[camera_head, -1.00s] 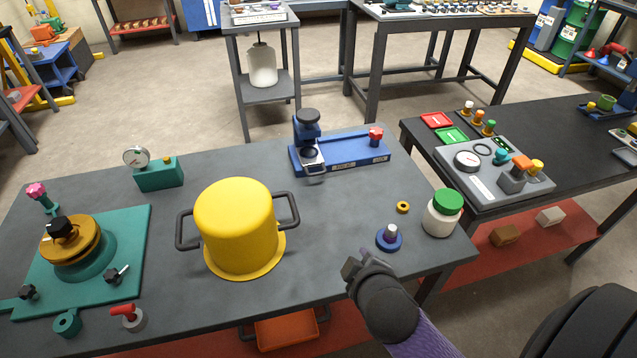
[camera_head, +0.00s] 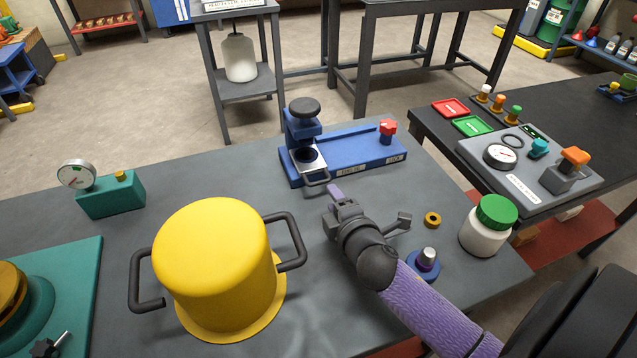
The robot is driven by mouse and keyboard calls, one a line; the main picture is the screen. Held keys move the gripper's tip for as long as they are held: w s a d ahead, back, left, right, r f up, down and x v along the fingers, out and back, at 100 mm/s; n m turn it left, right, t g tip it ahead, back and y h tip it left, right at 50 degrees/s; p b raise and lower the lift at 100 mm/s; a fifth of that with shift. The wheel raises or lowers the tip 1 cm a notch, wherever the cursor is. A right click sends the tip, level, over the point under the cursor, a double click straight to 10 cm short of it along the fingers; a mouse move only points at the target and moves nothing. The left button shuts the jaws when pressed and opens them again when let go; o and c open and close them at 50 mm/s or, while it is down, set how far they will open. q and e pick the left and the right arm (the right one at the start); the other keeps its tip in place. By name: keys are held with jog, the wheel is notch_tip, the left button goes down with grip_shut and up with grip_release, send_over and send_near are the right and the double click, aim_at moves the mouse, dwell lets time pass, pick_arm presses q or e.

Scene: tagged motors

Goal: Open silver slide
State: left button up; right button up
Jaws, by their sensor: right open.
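The silver slide (camera_head: 310,158) sits in the blue fixture (camera_head: 352,158), under a dark round knob on a blue post. Its dark looped handle (camera_head: 317,183) sticks out at the front edge. My right gripper (camera_head: 369,206) is open and empty, with its fingers spread apart. It is in front of the fixture, a little right of and nearer than the slide handle, and apart from it. My left gripper is not in view.
A yellow pot (camera_head: 213,265) with dark handles stands left of my right gripper. A blue peg base (camera_head: 425,264), a brass ring (camera_head: 432,220) and a green-lidded jar (camera_head: 488,227) are to its right. A teal gauge block (camera_head: 110,194) stands at the left.

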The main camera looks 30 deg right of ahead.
aim_at(322, 181)
jog(key=b+x, duration=0.2)
jog(key=x, duration=0.5)
jog(key=shift+f, duration=0.1)
jog(key=shift+w+d, duration=0.1)
jog(key=shift+w, duration=0.2)
grip_shut()
dwell(0.3)
dwell(0.5)
